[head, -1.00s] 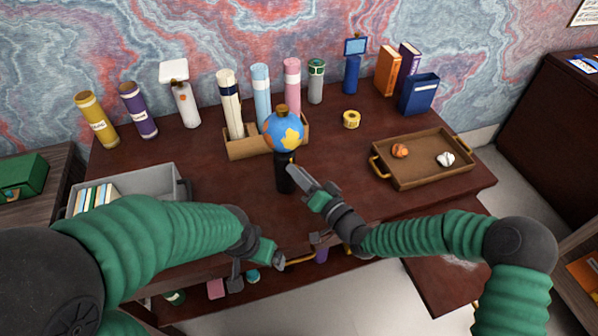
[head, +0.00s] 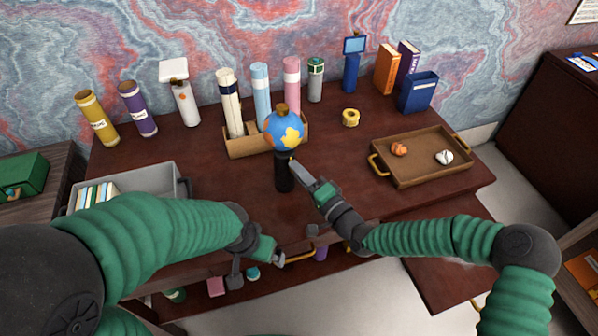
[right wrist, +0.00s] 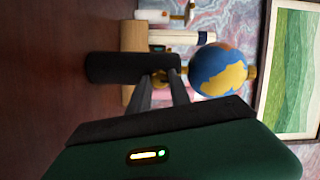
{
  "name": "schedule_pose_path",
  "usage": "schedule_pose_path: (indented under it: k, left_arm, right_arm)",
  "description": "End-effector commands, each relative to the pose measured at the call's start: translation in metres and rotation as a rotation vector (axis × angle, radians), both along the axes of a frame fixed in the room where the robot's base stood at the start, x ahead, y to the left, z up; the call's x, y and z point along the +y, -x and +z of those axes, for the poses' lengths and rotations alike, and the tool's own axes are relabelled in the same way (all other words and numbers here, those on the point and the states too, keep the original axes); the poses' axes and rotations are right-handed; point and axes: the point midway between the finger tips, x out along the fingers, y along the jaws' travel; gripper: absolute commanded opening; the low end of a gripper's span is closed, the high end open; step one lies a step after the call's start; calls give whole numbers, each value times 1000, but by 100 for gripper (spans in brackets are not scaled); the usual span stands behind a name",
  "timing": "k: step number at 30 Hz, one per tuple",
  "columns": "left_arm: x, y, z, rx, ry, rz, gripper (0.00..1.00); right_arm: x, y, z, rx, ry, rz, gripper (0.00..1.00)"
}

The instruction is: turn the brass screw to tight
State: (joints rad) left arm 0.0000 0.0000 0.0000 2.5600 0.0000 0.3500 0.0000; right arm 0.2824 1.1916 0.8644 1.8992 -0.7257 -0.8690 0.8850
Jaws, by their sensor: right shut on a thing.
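A globe (head: 284,130) with a brass knob on top stands on a black post (head: 284,178) near the middle of the desk. In the right wrist view the globe (right wrist: 217,70) and the dark post (right wrist: 130,67) lie sideways. The small brass screw (right wrist: 160,76) sits on the post near the globe, partly hidden by my fingers. My right gripper (head: 296,168) reaches the post from the right. Its fingers (right wrist: 163,92) are shut on the screw. My left gripper (head: 272,261) is at the desk's front edge, away from the globe; its jaws are unclear.
Behind the globe is a wooden holder (head: 240,148) with upright rolls. A grey bin (head: 160,181) is at left. The desk around the post is mostly clear.

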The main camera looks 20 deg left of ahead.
Motion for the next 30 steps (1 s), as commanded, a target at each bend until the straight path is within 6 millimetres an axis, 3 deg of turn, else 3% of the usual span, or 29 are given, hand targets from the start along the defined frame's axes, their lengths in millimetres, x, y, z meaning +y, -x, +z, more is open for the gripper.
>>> schedule_pose_path:
  k: [8,9,13,23,26,30]
  left_arm:
    - [0,0,0,0,0,0,96]
    - [0,0,0,0,0,0,96]
    - [0,0,0,0,0,0,96]
    - [0,0,0,0,0,0,96]
    - [0,0,0,0,0,0,96]
    - [0,0,1,0,0,0,96]
  right_arm:
    - [-1,0,-3,6,4,-1,0]
    - [-1,0,-3,5,5,-1,28]
    - [-1,0,-3,4,5,-1,45]
    - [-2,2,-1,1,3,-1,46]
    - [-11,8,-1,1,3,-2,46]
    - [-38,27,-1,2,5,-3,46]
